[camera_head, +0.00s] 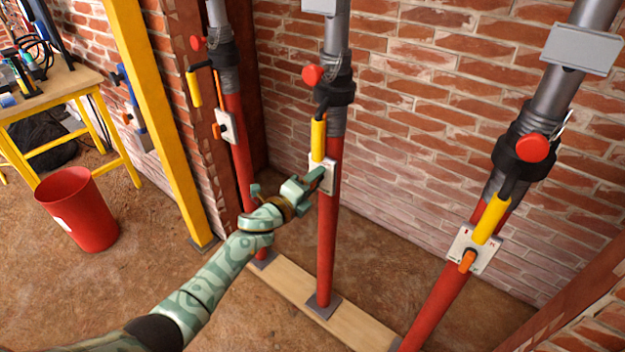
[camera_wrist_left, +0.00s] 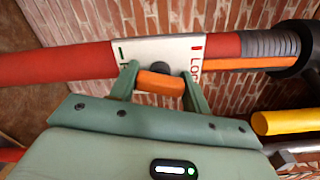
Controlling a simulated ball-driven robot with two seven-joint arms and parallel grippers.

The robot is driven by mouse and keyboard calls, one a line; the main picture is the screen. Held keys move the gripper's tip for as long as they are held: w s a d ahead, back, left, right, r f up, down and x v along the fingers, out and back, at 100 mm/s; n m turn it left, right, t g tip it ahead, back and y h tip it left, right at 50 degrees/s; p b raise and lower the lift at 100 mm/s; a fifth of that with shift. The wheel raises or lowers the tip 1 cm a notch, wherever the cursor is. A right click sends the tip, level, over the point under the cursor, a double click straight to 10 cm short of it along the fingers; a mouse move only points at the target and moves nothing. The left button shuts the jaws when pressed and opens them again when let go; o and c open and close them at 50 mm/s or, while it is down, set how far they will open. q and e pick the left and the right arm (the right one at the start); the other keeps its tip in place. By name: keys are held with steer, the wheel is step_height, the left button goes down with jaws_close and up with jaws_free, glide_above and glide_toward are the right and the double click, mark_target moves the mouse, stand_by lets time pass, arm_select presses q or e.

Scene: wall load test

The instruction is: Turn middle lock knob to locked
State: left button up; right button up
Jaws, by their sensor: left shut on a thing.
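The middle red prop (camera_head: 327,240) stands upright against the brick wall, with a white lock plate (camera_head: 331,180) on its tube. My left gripper (camera_head: 317,181) reaches this plate from the left. In the left wrist view, its two green fingers (camera_wrist_left: 158,90) are shut on the orange lock knob (camera_wrist_left: 160,83), one at each end. The plate (camera_wrist_left: 150,50) shows a green mark at its left and red lettering, partly hidden by a finger, at its right. The knob lies roughly along the tube in that view. My right gripper is not in view.
A yellow handle (camera_head: 318,140) hangs just above the plate. Similar props stand left (camera_head: 238,160) and right (camera_head: 435,310), with their own orange knobs. A wooden plank (camera_head: 285,285) lies under the props. A red bucket (camera_head: 78,210) and a yellow-legged workbench (camera_head: 50,95) stand at left.

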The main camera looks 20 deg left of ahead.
arm_select(q)
steer(key=shift+n+p, duration=0.45)
steer(key=shift+n, duration=1.15)
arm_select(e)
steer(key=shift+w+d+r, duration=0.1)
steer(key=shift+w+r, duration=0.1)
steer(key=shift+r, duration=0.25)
arm_select(q)
steer(key=shift+f, duration=0.1)
steer(key=o, duration=1)
steer(key=shift+c, duration=0.2)
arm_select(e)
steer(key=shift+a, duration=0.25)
arm_select(q)
steer(key=shift+s, duration=0.1)
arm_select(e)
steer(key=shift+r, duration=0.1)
